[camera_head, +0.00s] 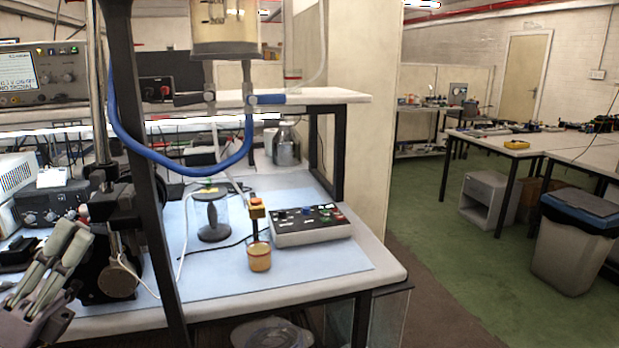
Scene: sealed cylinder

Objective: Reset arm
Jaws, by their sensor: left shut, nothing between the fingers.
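My left gripper (70,236) is at the lower left, with its pale fingers pointing up and to the right. The fingers are shut and hold nothing. It is in front of the left end of the workbench (385,277), near a metal post (98,80) and black apparatus. I cannot tell whether it touches them. My right gripper is not in view.
A dark upright post (150,200) stands close right of the gripper. Green floor (455,270) is open to the right, before a bin (572,252).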

